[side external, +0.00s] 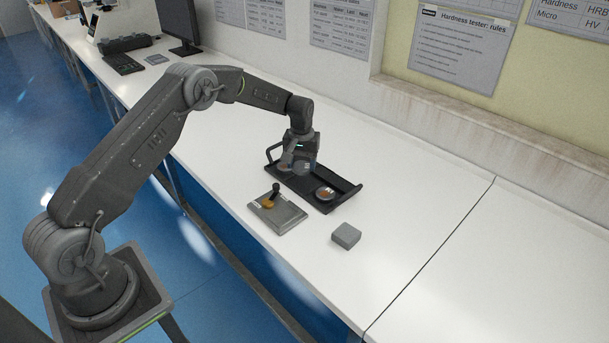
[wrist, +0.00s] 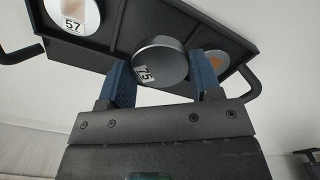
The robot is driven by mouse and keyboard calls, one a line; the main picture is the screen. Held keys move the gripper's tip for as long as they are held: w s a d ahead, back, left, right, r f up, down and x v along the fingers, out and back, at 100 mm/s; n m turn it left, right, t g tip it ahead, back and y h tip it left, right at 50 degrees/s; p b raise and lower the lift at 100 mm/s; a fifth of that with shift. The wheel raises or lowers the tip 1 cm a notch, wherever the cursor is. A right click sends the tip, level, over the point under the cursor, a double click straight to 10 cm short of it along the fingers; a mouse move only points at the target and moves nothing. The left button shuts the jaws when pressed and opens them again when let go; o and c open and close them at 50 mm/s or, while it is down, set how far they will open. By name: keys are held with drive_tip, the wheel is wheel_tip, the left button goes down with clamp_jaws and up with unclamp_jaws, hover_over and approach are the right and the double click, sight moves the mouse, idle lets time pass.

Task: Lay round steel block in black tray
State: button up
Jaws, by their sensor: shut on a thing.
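My gripper (wrist: 162,80) is shut on a round steel block (wrist: 160,58) marked "75", held between its blue fingertips in the wrist view. The black tray (wrist: 120,24) lies behind the block there. I cannot tell whether the held block touches the tray. In the side view my gripper (side external: 299,165) is over the far part of the black tray (side external: 348,193), hiding some of it. Another round block (side external: 325,194) lies in the tray's near part. The wrist view shows a disc marked "57" (wrist: 75,12) in the tray and another disc (wrist: 216,60) partly behind a finger.
A grey square plate (side external: 290,217) with a black-handled item (side external: 275,190) on it stands just in front of the tray. A small grey block (side external: 346,236) sits to its right. The bench's right side is clear. A monitor (side external: 180,25) and keyboard (side external: 124,64) stand far left.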

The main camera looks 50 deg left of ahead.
sight(305, 182)
drive_tip(key=shift+w+d+f, duration=0.3)
drive_tip(key=shift+w+d, duration=0.05)
drive_tip(key=shift+f, duration=1.9)
